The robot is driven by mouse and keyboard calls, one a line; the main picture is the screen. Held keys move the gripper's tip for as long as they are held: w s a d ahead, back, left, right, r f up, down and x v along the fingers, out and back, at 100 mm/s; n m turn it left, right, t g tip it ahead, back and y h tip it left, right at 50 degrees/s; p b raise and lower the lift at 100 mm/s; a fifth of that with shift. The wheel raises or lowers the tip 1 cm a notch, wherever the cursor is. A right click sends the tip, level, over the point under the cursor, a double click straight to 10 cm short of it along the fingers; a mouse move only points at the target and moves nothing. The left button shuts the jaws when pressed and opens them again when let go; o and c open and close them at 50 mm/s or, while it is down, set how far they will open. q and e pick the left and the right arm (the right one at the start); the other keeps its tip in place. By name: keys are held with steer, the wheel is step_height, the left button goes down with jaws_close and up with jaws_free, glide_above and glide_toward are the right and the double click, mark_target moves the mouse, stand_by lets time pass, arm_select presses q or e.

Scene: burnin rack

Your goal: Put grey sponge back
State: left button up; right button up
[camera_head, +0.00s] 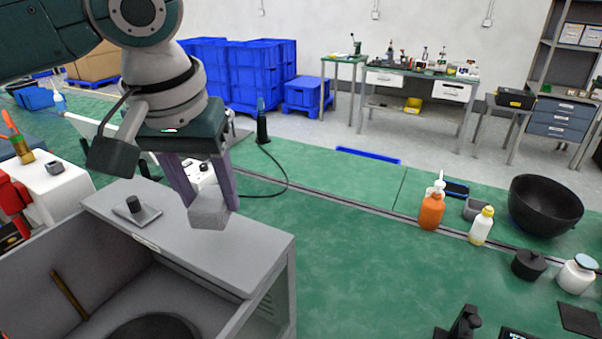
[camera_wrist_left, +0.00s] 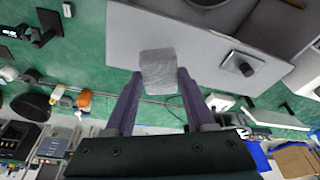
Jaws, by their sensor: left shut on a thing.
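The grey sponge (camera_head: 208,212) is a small block between the fingertips of my left gripper (camera_head: 212,202), which is shut on it. It is over the grey top of an open-fronted machine box, near its right part. I cannot tell whether it touches the top. In the left wrist view the sponge (camera_wrist_left: 158,70) sits between the two purple fingers of my left gripper (camera_wrist_left: 158,78), over the grey panel (camera_wrist_left: 140,25). My right gripper is not clearly in view.
A dark knob on a plate (camera_head: 135,207) lies on the box top (camera_head: 240,250). An orange bottle (camera_head: 431,211), a white bottle with a yellow cap (camera_head: 481,226) and a black bowl (camera_head: 545,205) stand on the green bench to the right. The bench middle (camera_head: 350,240) is clear.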

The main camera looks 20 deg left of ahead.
mark_target(214, 221)
arm_select(q)
steer(key=shift+f, duration=2.25)
steer(key=shift+f, duration=0.1)
steer(key=o, duration=1.3)
steer(key=v, duration=1.2)
steer(key=s+d+f+m+h, duration=0.3)
steer(key=s+d+f+m, duration=0.25)
steer(key=d+f, duration=0.3)
steer(key=shift+t+y, duration=0.3)
steer(key=shift+y, duration=0.6)
steer(key=s+a+f, duration=0.1)
steer(key=s, duration=0.3)
steer(key=s+a+f, duration=0.1)
steer(key=s+f, duration=0.1)
steer(key=s, duration=0.1)
steer(key=s+a+f, duration=0.1)
steer(key=s, duration=0.3)
steer(key=shift+s+a+f, duration=0.15)
steer(key=shift+s+a, duration=0.15)
